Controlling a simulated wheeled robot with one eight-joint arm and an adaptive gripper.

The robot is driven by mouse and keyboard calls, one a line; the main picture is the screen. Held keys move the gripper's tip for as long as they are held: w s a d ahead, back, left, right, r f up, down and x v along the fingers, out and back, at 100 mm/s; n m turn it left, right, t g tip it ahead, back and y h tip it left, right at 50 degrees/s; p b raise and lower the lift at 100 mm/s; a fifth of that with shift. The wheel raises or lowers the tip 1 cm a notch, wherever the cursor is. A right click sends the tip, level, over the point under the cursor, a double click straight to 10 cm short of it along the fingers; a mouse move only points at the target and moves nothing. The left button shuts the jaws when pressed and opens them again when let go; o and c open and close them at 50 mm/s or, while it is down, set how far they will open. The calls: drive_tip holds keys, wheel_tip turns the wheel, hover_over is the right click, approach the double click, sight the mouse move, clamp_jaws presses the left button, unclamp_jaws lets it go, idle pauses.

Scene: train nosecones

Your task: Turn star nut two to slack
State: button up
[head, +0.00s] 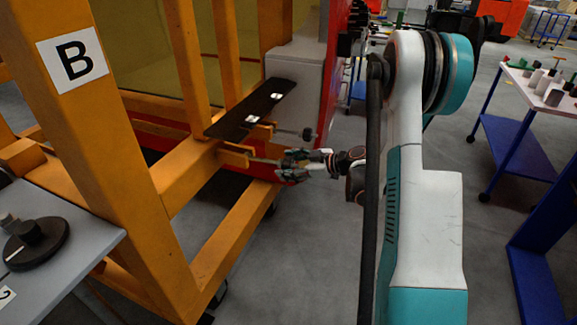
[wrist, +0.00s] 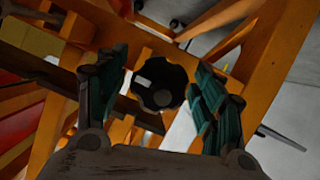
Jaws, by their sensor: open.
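My gripper (head: 282,166) is open in the head view, its fingers pointing left toward the orange frame. In the wrist view its green-padded fingers (wrist: 160,72) stand apart, one on each side of a black lobed star nut (wrist: 161,87). The nut has a pale mark on its face and shows no finger contact; how deep it lies between the fingers I cannot tell. In the head view, another dark knob (head: 307,134) sits on a short rod above my gripper. No number is readable on either, so I cannot tell which is star nut two.
The orange frame (head: 160,225) with a B label (head: 73,60) fills the left. A dark plank (head: 228,127) with white marks lies above my gripper. A grey table (head: 85,240) is at lower left. A trolley (head: 515,150) stands at right. Grey floor is open below my gripper.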

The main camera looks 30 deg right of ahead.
drive_tip(key=v, duration=1.1)
drive_tip(key=shift+s, duration=0.3)
drive_tip(key=shift+d+r, duration=0.1)
drive_tip(key=shift+d, duration=0.05)
